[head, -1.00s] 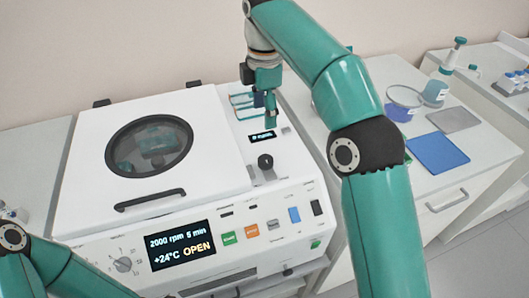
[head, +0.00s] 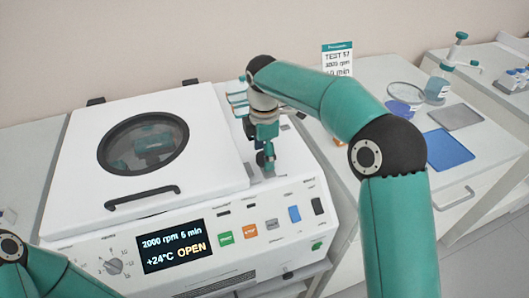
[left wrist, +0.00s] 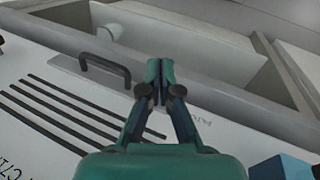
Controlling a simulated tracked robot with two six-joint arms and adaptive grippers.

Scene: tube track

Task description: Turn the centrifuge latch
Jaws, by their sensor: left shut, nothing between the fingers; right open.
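The white centrifuge (head: 85,205) stands on the bench. Its lid (head: 215,160), with a round window and black handle, is down. Its display (head: 172,246) reads "2000 rpm 5 min", "+24°C" and "OPEN". My right gripper (head: 265,163) points down over the small panel right of the lid, at the black latch knob. It is open; its fingers cover most of the knob, so contact and the knob's angle cannot be told. My left gripper (left wrist: 160,72) is shut and empty in the left wrist view, over a white surface with black slots.
A black handle (left wrist: 104,69) shows in the left wrist view.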

